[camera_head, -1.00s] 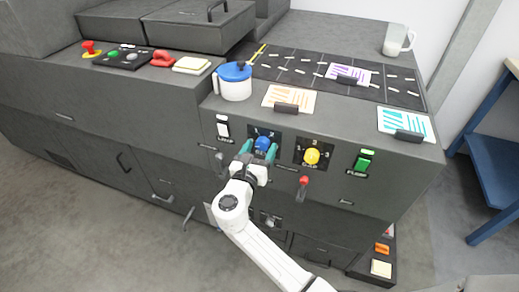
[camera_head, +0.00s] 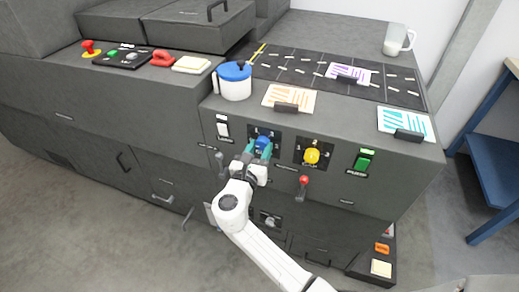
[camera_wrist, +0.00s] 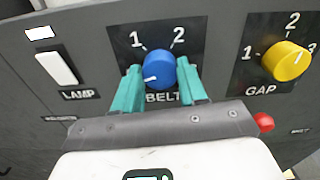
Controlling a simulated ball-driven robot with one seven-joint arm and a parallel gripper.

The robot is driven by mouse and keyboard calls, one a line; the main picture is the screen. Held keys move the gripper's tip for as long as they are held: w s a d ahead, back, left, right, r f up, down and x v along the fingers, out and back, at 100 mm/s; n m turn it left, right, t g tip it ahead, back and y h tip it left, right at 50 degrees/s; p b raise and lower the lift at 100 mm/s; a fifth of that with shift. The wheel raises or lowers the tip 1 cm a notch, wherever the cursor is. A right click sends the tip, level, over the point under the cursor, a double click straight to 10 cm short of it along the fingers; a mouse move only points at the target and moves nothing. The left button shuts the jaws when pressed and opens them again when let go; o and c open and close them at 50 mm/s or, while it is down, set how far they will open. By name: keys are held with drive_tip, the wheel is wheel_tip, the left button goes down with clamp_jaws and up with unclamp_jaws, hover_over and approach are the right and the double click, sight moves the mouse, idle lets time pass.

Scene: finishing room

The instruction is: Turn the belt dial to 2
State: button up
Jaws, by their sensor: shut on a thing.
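The blue belt dial (camera_wrist: 160,65) is on a black plate marked BELT, with 1 at upper left and 2 at upper right. Its white mark points to the lower left, away from both numbers. In the head view the dial (camera_head: 262,142) sits on the front panel of the grey machine. My gripper (camera_wrist: 160,72) has its teal fingers on either side of the dial and is shut on it. The gripper also shows in the head view (camera_head: 257,149). The fingers partly hide the plate.
The yellow GAP dial (camera_wrist: 286,61) is to the right, and the white LAMP switch (camera_wrist: 57,68) to the left. A red-tipped lever (camera_head: 303,182) sticks out below right. A green switch (camera_head: 364,160) is farther right. A blue-lidded pot (camera_head: 235,82) stands above.

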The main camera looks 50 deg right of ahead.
drive_tip(key=m+b, duration=0.2)
drive_tip(key=m, duration=0.2)
drive_tip(key=shift+f+b, duration=0.2)
drive_tip(key=shift+b, duration=0.15)
drive_tip(key=m+b, duration=0.3)
drive_tip(key=m, duration=0.1)
drive_tip(key=shift+m, duration=0.3)
drive_tip(key=m+b, duration=0.3)
drive_tip(key=shift+m, duration=0.4)
drive_tip(key=m+b, duration=0.4)
drive_tip(key=shift+f+m+b, duration=0.15)
drive_tip(key=shift+m+b, duration=0.15)
drive_tip(key=m+b, duration=0.9)
drive_tip(key=shift+m+g+b, duration=0.3)
drive_tip(key=shift+m+b, duration=0.45)
drive_tip(key=shift+m, duration=0.15)
drive_tip(key=shift+r, duration=0.2)
